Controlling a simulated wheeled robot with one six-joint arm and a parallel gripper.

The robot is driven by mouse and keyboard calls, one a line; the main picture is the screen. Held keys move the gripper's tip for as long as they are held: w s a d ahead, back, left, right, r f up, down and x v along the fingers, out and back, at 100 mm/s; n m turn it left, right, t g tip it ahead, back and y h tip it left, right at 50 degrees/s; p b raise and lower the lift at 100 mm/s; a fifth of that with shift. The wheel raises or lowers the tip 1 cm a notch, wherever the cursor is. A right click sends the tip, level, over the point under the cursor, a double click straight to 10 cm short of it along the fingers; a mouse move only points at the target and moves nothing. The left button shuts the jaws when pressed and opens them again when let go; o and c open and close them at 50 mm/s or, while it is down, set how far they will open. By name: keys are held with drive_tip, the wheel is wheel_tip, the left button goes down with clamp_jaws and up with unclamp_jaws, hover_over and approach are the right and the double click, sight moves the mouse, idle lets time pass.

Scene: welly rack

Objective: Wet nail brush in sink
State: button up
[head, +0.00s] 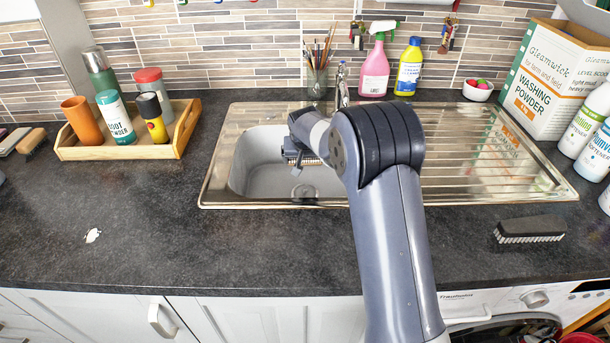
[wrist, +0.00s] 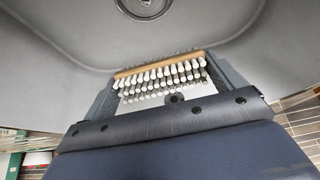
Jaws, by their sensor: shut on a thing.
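The nail brush (wrist: 160,78) has a wooden back and rows of white bristles. In the wrist view it is held crosswise between the two fingers of my gripper (wrist: 165,84). In the head view my gripper (head: 303,160) is over the right part of the sink bowl (head: 255,178), with a small strip of the brush showing beside it. The sink drain (wrist: 145,7) shows at the top of the wrist view. The tap (head: 342,84) stands behind the sink, partly hidden by my arm. I cannot tell whether water runs.
A wooden tray (head: 128,149) of bottles stands left of the sink. A black brush (head: 529,230) lies on the counter at right. A pink spray bottle (head: 375,68) and a yellow bottle (head: 409,67) stand behind the drainer (head: 485,165). The front left counter is mostly clear.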

drive_tip(key=shift+r+p, duration=2.85)
drive_tip(key=shift+r, duration=2.05)
wheel_tip(320, 180, up, 4)
drive_tip(key=p, duration=0.2)
drive_tip(key=shift+p, duration=0.3)
